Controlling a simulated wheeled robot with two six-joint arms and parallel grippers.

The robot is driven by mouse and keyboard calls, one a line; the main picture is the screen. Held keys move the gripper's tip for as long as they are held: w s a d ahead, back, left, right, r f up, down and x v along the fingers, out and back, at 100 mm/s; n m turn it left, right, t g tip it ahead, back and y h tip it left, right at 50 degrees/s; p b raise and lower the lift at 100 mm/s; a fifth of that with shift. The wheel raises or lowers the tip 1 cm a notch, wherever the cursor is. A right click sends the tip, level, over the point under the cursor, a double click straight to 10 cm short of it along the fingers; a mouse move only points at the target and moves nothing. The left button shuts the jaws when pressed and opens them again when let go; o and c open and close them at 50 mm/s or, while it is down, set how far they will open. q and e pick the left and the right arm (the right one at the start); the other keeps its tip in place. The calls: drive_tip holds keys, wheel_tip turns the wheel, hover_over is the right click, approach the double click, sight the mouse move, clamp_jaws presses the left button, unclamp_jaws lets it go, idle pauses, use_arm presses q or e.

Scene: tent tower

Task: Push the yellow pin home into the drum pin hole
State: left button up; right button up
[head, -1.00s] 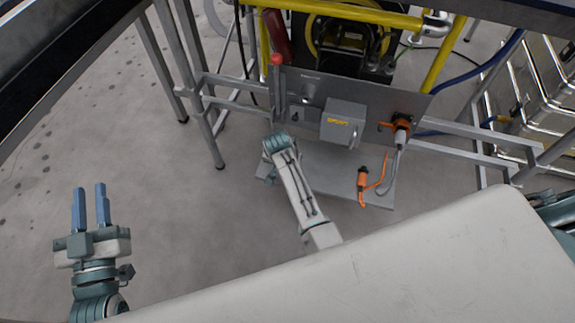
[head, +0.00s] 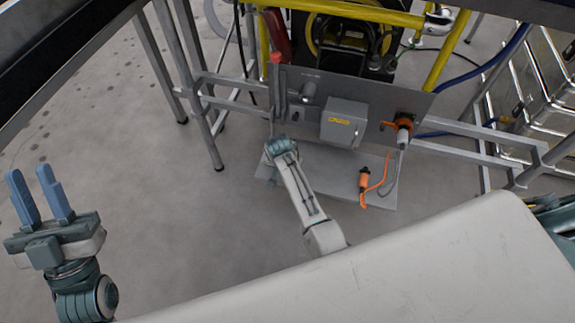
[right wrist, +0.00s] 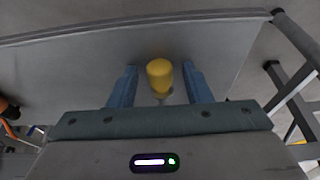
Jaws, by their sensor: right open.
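The yellow pin (right wrist: 160,75) shows in the right wrist view as a rounded yellow head with a short pale metal part below it. It stands between the two blue fingers of my right gripper (right wrist: 160,82), which is open, with a gap on each side of the pin. The drum pin hole cannot be made out. In the head view my right wrist is low in front of the grey panel (head: 385,98), and its fingers are hidden. My left gripper (head: 31,173) is open and empty over the floor at the left.
The panel carries a grey box (head: 343,123), a red-topped lever (head: 277,58) and an orange connector (head: 403,125). Another orange plug (head: 364,180) with a cable is on the grey plate (head: 335,181) below. Yellow tubing (head: 340,10) and metal rails surround the panel. Floor at left is clear.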

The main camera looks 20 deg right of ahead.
clamp_jaws()
drive_tip(key=shift+r+p, duration=2.3)
drive_tip(key=shift+p, duration=0.4)
